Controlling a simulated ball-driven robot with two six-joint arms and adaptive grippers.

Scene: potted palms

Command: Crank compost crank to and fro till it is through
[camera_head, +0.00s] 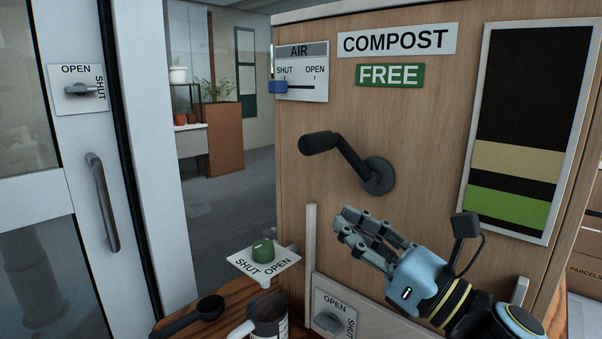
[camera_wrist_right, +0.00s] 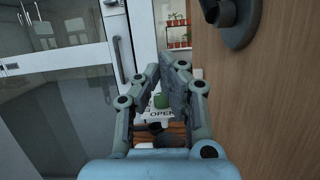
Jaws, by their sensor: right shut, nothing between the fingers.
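The compost crank (camera_head: 345,157) is black and mounted on the front of the wooden compost cabinet (camera_head: 420,120). Its round hub is at the right and its arm slants up left to a thick grip. In the right wrist view, part of the crank (camera_wrist_right: 236,22) shows at the top right, outside the fingers. A green "FREE" sign (camera_head: 390,75) sits under the "COMPOST" sign. My right gripper (camera_head: 345,220) is below the crank, apart from it, its fingers pointing up left. It is shut and empty. My left gripper is not in view.
An air slider (camera_head: 278,87) is at SHUT on the cabinet's upper left. Below are a green knob (camera_head: 263,249) on a SHUT/OPEN plate, a grey lower knob (camera_head: 330,321), a black scoop (camera_head: 195,315) and a mug (camera_head: 268,318). A glass-panelled door (camera_head: 60,170) stands left.

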